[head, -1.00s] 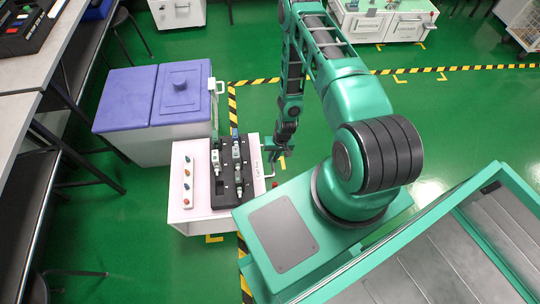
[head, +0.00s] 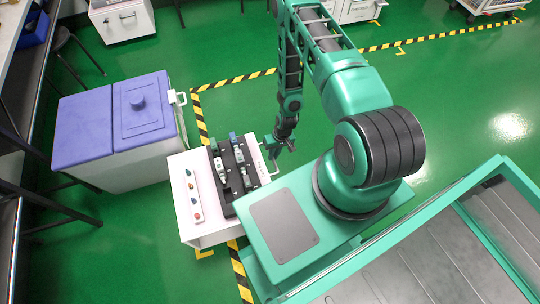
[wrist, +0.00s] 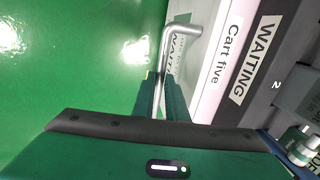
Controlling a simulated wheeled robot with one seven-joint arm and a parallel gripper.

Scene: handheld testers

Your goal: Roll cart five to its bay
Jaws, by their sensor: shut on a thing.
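Cart five (head: 186,228) is a low white cart in the head view, left of my base. Its top carries a black fixture (head: 228,205) with several small grey testers and a white strip with coloured buttons. The wrist view shows its side with the label "Cart five" (wrist: 222,58) and a black "WAITING" sign (wrist: 258,55). My gripper (head: 277,150) is at the cart's right side. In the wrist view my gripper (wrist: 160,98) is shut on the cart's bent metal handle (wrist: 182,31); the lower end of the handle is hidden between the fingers.
A grey bin with blue lids (head: 85,129) stands left of the cart, with a narrow gap. Black-yellow floor tape (head: 195,103) runs behind and beside the cart. Yellow corner marks (head: 400,52) lie farther back. A white cabinet (head: 122,20) stands back left. Green floor at right is open.

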